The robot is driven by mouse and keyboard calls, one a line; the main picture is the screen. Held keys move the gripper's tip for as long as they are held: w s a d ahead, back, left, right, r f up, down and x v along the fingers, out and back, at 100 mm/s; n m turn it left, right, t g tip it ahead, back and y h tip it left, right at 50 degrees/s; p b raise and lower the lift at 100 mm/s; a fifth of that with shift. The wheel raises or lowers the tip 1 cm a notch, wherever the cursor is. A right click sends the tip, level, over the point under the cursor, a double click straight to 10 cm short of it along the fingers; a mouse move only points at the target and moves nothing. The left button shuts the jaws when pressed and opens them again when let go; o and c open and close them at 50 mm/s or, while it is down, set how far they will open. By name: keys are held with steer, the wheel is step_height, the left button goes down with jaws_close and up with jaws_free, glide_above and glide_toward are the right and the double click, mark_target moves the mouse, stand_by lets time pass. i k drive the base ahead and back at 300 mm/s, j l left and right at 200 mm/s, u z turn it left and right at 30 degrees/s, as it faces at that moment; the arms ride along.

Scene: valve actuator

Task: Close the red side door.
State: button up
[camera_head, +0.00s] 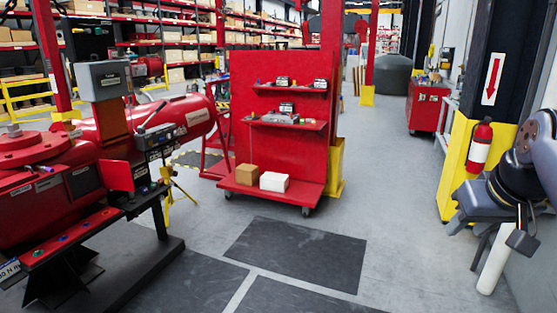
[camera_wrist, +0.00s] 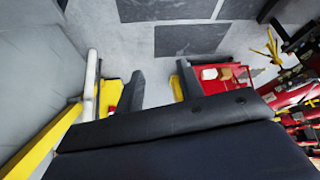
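The red valve actuator (camera_head: 60,175) stands at the left in the head view. A small flat red panel (camera_head: 117,175), which looks like the side door, stands out from its side, below the grey control box (camera_head: 103,80). Whether it is hinged ajar is hard to tell at this size. My gripper (camera_head: 500,250) is at the far right of the head view, well away from the actuator. In the wrist view my gripper (camera_wrist: 158,86) has its two dark fingers apart, with only floor between them. I cannot make out the door in the wrist view.
A red wheeled cart (camera_head: 280,150) with shelves and boxes stands mid-view. Dark mats (camera_head: 295,252) lie on open grey floor between actuator and arm. A yellow-based column (camera_head: 460,165) with a fire extinguisher (camera_head: 480,146) is near my arm. A yellow stand (camera_head: 178,185) is beside the actuator.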

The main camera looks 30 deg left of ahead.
mark_target(117, 175)
steer(key=u, duration=1.85)
